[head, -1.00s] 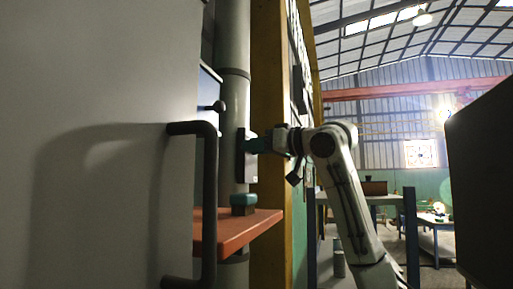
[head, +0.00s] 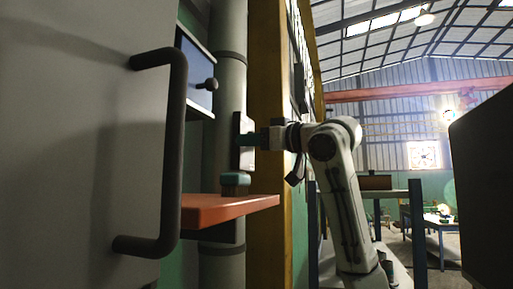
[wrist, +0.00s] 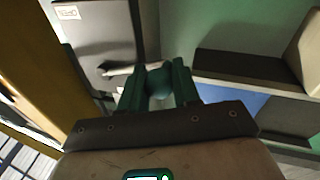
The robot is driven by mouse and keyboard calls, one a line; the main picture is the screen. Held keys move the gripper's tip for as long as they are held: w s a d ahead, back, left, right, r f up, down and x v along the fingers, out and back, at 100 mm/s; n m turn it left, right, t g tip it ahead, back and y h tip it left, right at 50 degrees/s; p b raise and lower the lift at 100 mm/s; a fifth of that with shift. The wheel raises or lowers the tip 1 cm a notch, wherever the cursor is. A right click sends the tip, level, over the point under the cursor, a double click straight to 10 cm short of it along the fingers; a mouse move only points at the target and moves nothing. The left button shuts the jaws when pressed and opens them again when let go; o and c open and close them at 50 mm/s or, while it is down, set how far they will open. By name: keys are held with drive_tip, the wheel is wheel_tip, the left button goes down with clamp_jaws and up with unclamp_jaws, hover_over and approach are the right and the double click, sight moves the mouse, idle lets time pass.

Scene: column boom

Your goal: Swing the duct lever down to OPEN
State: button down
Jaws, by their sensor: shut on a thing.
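The duct (head: 231,100) is a grey upright pipe in the head view, with a dark plate (head: 239,140) on its side. In the wrist view my gripper (wrist: 159,78) is shut on the duct lever (wrist: 124,69), a pale bar running left from between the fingers. A rounded teal end shows between the fingers. A small label with red lettering (wrist: 67,13) is on the grey duct plate, above and left of the lever. In the head view the lever is hidden.
A grey door with a dark handle (head: 176,150) fills the left. A yellow post (head: 265,100) stands behind. A dark block (head: 485,180) is at the right.

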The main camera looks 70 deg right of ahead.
drive_tip(key=d+f+n+b, duration=0.1)
drive_tip(key=f+n, duration=0.1)
drive_tip(key=n, duration=0.1)
drive_tip(key=d+f+n+t+y+b, duration=0.1)
drive_tip(key=d+f+n+b, duration=0.1)
drive_tip(key=n, duration=0.1)
drive_tip(key=d+f+n+t+b, duration=0.1)
drive_tip(key=f+n+b, duration=0.1)
drive_tip(key=n, duration=0.1)
drive_tip(key=shift+w+d+f+y, duration=0.15)
drive_tip(key=shift+d+y, duration=0.25)
drive_tip(key=shift+w+d+f+n+t+y+b, duration=0.1)
drive_tip(key=shift+d+f+n+t+y+b, duration=0.15)
drive_tip(key=shift+d+n, duration=0.45)
drive_tip(key=shift+d+f+n+t+y+b, duration=0.15)
drive_tip(key=shift+d+n+y, duration=0.15)
drive_tip(key=shift+n, duration=0.7)
drive_tip(key=c, duration=0.8)
unclamp_jaws()
drive_tip(key=shift+d, duration=0.1)
drive_tip(key=b+v, duration=0.3)
drive_tip(key=v, duration=0.7)
drive_tip(key=shift+s+f, duration=0.1)
drive_tip(key=shift+s, duration=0.3)
